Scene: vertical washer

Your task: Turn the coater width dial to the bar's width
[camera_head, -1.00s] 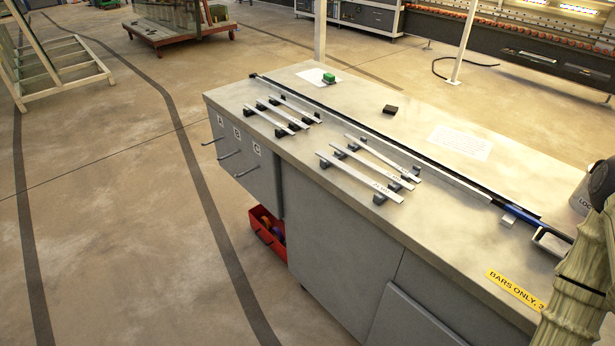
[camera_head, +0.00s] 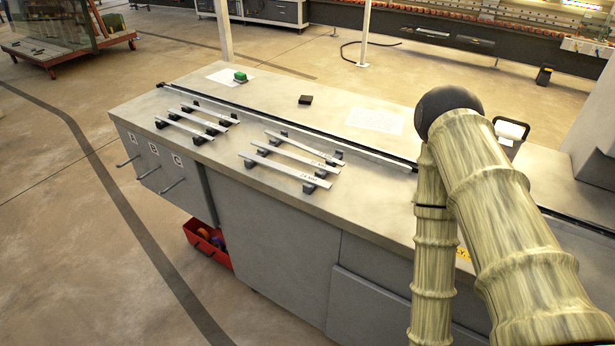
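Several long silver bars rest on small dark blocks on the grey bench (camera_head: 225,142). The left group includes a bar (camera_head: 185,127), and the right group includes a front bar (camera_head: 284,170) with a marking near its right end, too small to read surely. The coater width dial cannot be made out. My gripper is not in view; only my arm, in its pale ribbed cover, shows at the right and hides part of the bench there.
A green block (camera_head: 240,77) sits on paper and a small black block (camera_head: 305,99) lies behind the bars. A white sheet (camera_head: 376,121) lies on the bench.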

